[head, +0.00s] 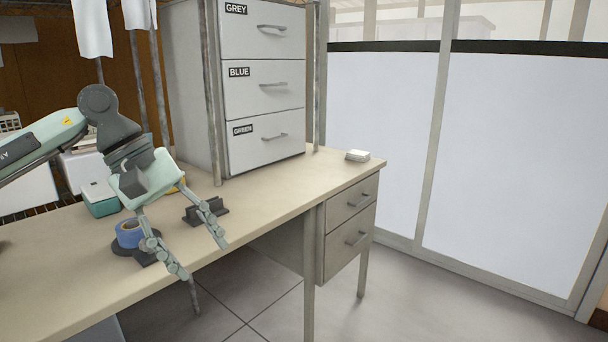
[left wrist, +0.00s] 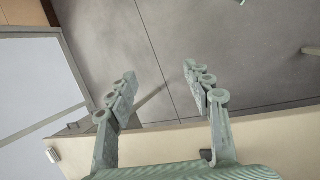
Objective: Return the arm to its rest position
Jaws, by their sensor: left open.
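My left arm (head: 98,105) comes in from the left in the head view, bent over the desk. Its gripper (head: 203,260) points down and toward the front edge of the desk. Its two fingers are spread apart with nothing between them. In the left wrist view the open fingers (left wrist: 160,78) show the grey floor between their tips, with the desk top behind them. My right gripper is in neither view.
A desk (head: 270,192) carries a blue tape roll (head: 130,233) on a dark base, a black holder (head: 205,211), a teal-and-white box (head: 100,198) and a small white stack (head: 358,155). A labelled drawer cabinet (head: 190,95) stands at the back. The desk's right part is mostly clear.

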